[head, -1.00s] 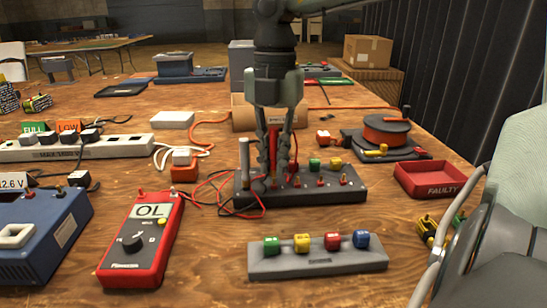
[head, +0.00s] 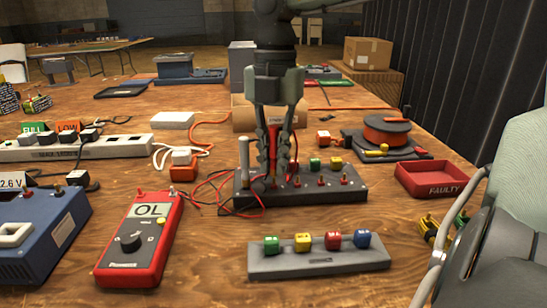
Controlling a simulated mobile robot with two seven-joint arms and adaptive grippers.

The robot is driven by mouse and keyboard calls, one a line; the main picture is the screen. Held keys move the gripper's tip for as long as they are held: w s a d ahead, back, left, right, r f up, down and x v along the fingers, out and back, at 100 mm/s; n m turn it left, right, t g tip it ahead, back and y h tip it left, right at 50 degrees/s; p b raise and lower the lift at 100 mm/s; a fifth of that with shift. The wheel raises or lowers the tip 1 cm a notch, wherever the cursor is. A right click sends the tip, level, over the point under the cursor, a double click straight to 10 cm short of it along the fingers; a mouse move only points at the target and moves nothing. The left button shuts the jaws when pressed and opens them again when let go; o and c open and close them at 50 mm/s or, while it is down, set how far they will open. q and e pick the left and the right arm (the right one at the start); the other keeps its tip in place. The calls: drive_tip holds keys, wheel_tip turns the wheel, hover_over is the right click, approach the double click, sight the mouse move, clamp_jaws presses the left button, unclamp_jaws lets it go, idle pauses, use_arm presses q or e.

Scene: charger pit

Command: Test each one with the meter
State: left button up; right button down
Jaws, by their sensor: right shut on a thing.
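The red meter (head: 140,240) lies at the front left with a black dial, and its display (head: 150,211) reads OL. Red and dark leads (head: 212,190) run from it towards the dark test block (head: 335,192) in the middle. My right gripper (head: 274,165) points down over the left part of this block, shut on a red, upright probe-like thing (head: 275,142). Its lower end is hidden by the fingers, so contact cannot be told. A pale upright rod (head: 244,158) stands left of the fingers. A grey rack (head: 320,262) in front holds green, yellow, red and blue plugs. My left gripper is not seen.
A red FAULTY tray (head: 432,179) sits empty at the right. A cable reel (head: 387,131) stands behind it. A white power strip (head: 75,148) and blue supply box (head: 40,235) are at the left. Bare wood lies between meter and rack.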

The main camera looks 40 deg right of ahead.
sight(274, 126)
drive_tip(key=shift+f+b, duration=0.9)
drive_tip(key=shift+b, duration=0.25)
idle(1.4)
drive_tip(key=c, duration=1.4)
unclamp_jaws()
drive_tip(key=shift+c, duration=0.2)
drive_tip(key=o, duration=0.3)
drive_tip(key=shift+r+p, duration=2.4)
drive_tip(key=shift+r, duration=1.35)
